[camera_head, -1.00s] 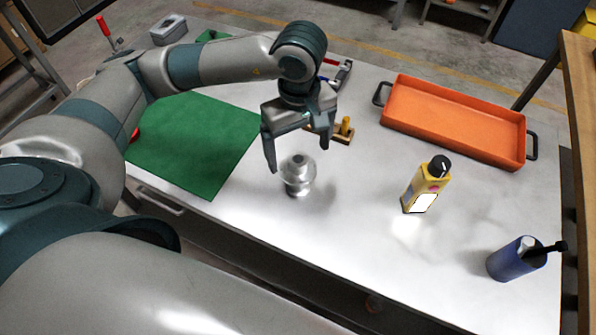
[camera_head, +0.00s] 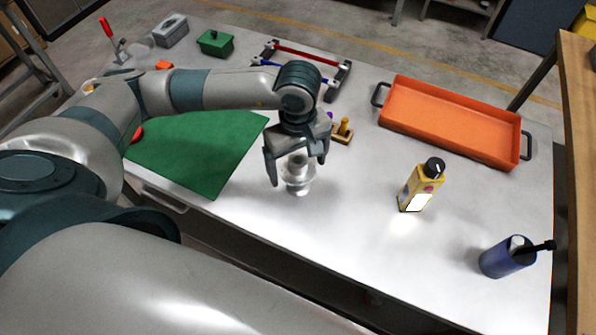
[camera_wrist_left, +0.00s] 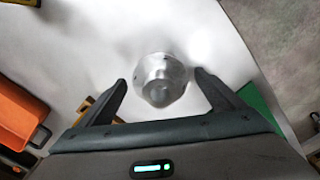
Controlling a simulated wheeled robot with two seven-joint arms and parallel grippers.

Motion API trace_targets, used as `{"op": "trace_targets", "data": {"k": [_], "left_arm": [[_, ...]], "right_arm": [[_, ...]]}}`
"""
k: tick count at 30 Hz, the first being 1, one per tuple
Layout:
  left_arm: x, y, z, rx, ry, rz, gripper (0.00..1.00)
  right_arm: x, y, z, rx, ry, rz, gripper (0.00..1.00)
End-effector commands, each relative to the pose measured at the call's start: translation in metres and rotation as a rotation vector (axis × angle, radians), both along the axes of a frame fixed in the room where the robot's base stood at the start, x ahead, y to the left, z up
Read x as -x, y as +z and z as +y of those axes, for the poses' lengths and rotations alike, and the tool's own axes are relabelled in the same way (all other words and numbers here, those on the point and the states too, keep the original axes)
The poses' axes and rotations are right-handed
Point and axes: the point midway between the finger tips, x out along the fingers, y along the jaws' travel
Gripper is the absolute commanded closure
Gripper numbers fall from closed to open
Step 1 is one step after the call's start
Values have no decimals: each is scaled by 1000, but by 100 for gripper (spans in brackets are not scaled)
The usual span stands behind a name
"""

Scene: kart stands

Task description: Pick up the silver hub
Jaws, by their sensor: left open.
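The silver hub (camera_head: 298,181) stands upright on the white-grey tabletop in the head view. It also shows in the left wrist view (camera_wrist_left: 161,79), between the two fingertips and slightly beyond them. My left gripper (camera_head: 297,172) is open directly above the hub, with its fingers coming down on either side of the hub's upper part. In the left wrist view my left gripper (camera_wrist_left: 162,84) has a gap between each finger and the hub. My right gripper is not in view.
A green mat (camera_head: 195,150) lies left of the hub. A wooden block with pegs (camera_head: 343,131) stands close behind the gripper. The tabletop between hub and bottle is clear.

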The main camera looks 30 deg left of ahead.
Motion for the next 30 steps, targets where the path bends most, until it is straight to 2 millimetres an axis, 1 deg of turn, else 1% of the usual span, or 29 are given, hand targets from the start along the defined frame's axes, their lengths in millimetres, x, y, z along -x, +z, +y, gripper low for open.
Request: {"op": "trace_targets", "data": {"k": [7, 8, 9, 11, 12, 14, 25, 30], "left_arm": [[0, 0, 0, 0, 0, 0, 12], [0, 0, 0, 0, 0, 0, 19], [0, 0, 0, 0, 0, 0, 29], [0, 0, 0, 0, 0, 0, 43], [0, 0, 0, 0, 0, 0, 53], [0, 0, 0, 0, 0, 0, 67], [-1, 3, 0, 2, 0, -3, 68], [-1, 15, -1, 2, -1, -5, 68]], "right_arm": [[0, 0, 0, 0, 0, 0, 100], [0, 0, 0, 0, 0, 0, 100], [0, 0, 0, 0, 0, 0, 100], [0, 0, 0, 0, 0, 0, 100], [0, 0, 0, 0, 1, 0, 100], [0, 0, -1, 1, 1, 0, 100], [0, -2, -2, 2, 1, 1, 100], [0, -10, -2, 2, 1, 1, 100]]}}
